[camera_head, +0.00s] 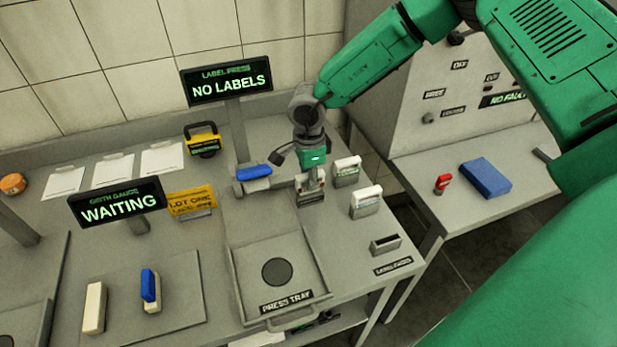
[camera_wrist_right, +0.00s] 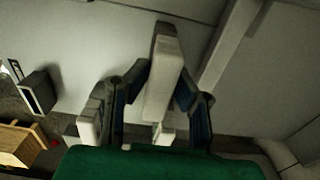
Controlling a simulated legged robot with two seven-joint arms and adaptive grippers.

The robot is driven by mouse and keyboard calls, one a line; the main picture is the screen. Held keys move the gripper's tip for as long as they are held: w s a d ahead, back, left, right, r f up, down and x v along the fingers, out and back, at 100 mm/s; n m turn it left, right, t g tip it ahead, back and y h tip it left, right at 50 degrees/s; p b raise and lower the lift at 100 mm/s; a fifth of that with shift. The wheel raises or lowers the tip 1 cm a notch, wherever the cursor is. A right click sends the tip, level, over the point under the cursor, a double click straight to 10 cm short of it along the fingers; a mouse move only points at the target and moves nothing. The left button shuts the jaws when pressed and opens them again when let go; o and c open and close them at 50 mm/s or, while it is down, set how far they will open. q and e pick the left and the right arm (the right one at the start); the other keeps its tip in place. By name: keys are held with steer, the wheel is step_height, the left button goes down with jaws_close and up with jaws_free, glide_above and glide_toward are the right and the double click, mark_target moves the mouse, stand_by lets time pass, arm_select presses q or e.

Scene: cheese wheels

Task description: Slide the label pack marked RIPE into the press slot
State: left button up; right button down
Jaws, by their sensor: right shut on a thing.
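My right gripper (camera_head: 310,176) is shut on a pale label pack (camera_head: 309,188) at the back of the bench. The held pack also shows between the fingers in the right wrist view (camera_wrist_right: 163,78). Its marking cannot be read, and I cannot tell whether its lower end is still in a holder. Two other white-topped packs stand to its right, a rear one (camera_head: 346,167) and a front one (camera_head: 366,197); their words are too small to read. An empty grey slotted block (camera_head: 385,244) stands at the front right. The press display (camera_head: 230,81) reads NO LABELS. My left gripper is out of view.
The press tray (camera_head: 241,287) with a dark disc lies in front of the held pack. A blue-topped part (camera_head: 254,172) is close to the gripper's left. A yellow sign (camera_head: 190,203) and WAITING display (camera_head: 117,203) stand further left. A gap separates the right-hand table (camera_head: 470,215).

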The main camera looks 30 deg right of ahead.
steer(key=shift+f+b, duration=0.35)
steer(key=shift+f, duration=0.45)
steer(key=c, duration=1.3)
jaws_free()
step_height(320, 180, up, 12)
steer(key=shift+f, duration=0.1)
